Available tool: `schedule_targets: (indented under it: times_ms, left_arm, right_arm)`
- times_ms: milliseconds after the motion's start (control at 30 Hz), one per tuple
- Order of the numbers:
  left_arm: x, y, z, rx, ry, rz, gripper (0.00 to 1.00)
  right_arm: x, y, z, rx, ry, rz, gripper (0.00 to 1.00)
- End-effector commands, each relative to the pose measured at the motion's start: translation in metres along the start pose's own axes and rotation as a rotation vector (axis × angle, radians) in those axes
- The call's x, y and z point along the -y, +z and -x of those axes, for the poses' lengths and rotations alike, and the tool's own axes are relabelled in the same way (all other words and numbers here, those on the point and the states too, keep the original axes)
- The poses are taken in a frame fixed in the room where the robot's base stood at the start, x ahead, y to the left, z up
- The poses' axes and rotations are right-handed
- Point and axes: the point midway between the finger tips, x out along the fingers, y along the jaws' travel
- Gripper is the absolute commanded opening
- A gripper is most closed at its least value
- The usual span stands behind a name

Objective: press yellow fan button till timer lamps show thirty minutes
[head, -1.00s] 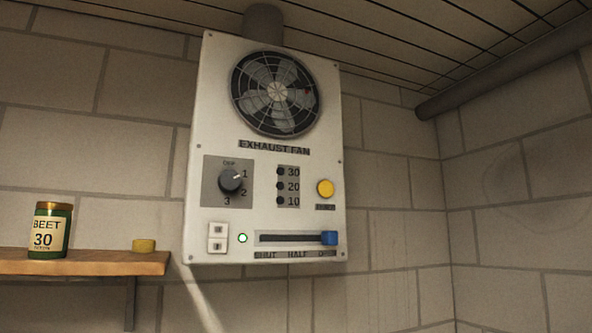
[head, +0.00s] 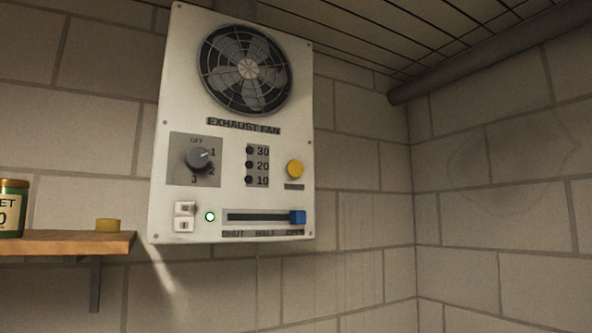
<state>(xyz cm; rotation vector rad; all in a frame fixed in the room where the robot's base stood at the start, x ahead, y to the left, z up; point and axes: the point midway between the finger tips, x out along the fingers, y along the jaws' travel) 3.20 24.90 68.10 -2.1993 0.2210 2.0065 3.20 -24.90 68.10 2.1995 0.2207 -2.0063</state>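The yellow fan button (head: 295,169) sits on the right side of the white exhaust fan panel (head: 225,150) on the wall. To its left is a column of timer lamps (head: 250,165) marked 30, 20 and 10; all look dark. The fan (head: 247,69) is at the top of the panel. A round knob (head: 199,158) points near 1. Neither of my grippers is in view.
A wooden shelf (head: 70,244) at the left holds a green can (head: 14,210), cut off by the picture edge, and a small yellow object (head: 108,225). A pipe (head: 470,63) runs along the ceiling at right. The wall right of the panel is bare.

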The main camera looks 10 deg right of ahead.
Motion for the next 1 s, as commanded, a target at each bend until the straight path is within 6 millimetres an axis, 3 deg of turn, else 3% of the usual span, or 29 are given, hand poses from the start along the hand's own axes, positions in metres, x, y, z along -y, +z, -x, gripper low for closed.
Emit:
schedule_targets:
  times_ms: [33,333,1000]
  left_arm:
    - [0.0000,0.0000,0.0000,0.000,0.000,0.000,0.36]
    - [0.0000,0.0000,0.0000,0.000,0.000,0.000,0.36]
    - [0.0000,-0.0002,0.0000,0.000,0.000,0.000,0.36]
  right_arm:
    - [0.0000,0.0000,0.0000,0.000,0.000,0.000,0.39]
    - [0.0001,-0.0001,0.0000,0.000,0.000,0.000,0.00]
    - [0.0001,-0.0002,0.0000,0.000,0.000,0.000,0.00]
